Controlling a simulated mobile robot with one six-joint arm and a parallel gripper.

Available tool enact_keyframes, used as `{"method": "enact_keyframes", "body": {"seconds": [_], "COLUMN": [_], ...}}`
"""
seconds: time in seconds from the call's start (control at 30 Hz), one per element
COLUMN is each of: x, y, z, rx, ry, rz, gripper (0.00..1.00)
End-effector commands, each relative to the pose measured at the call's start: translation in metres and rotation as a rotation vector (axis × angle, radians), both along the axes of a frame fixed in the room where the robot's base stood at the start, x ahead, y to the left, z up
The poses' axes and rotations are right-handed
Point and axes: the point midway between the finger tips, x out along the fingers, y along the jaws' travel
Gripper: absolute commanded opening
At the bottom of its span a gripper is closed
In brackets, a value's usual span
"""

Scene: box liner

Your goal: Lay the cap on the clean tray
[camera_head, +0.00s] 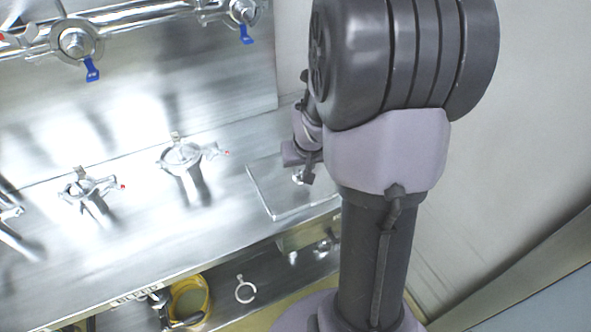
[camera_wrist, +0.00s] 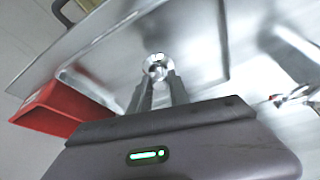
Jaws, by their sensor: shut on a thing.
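A shiny round metal cap (camera_wrist: 157,66) is between the tips of my gripper (camera_wrist: 158,78) in the wrist view. My gripper is shut on it. In the head view my gripper (camera_head: 304,174) is partly hidden by my arm and appears over the clean tray, with a small shiny part of the cap (camera_head: 298,177) showing. The clean tray (camera_head: 279,206) is a flat metal tray on the steel counter, its right side hidden by my arm. Its raised rim (camera_wrist: 224,50) also shows in the wrist view. I cannot tell whether the cap touches the tray.
Clamped pipe fittings (camera_head: 181,157) and (camera_head: 86,187) stand on the counter left of the tray. A pipe with blue-handled valves (camera_head: 75,42) runs above. A yellow bucket (camera_head: 188,300) and a ring clamp (camera_head: 245,289) are below. A red bin (camera_wrist: 58,108) is at left in the wrist view.

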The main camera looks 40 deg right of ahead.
Motion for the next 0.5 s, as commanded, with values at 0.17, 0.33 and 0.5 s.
{"method": "enact_keyframes", "body": {"seconds": [0.17, 0.33, 0.5], "x": [0.0, 0.0, 0.0], "y": [-0.001, -0.001, 0.0], "z": [-0.033, -0.034, -0.037], "rx": [0.002, 0.001, 0.0], "ry": [0.001, 0.0, 0.0], "rz": [0.004, 0.004, 0.004], "gripper": [0.0, 0.0, 0.0]}}
